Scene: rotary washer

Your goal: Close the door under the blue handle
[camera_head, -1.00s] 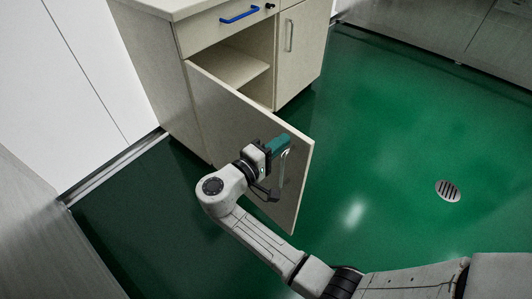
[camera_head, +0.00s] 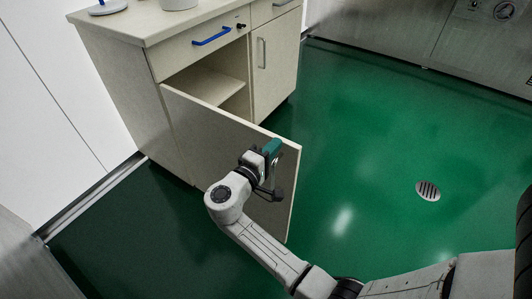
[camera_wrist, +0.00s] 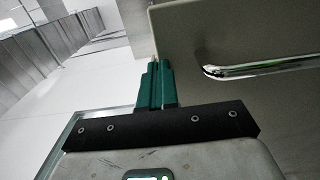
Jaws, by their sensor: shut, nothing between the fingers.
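The cabinet door (camera_head: 205,140) under the blue handle (camera_head: 211,37) stands wide open, swung out from its left hinge side. The shelf inside the cabinet (camera_head: 212,86) shows above it. My gripper (camera_head: 274,147) is at the outer face of the door near its free edge, with its green fingers shut and empty. In the wrist view the green fingers (camera_wrist: 156,84) are together, beside the edge of the door (camera_wrist: 225,35). The door's metal handle (camera_wrist: 260,68) is to their right, not gripped. Whether the fingers touch the door cannot be told.
A closed door (camera_head: 277,65) with its own handle is to the right of the open compartment. A pot (camera_head: 178,4) and a blue-rimmed item (camera_head: 108,7) stand on the countertop. The green floor with a drain (camera_head: 428,190) is clear on the right.

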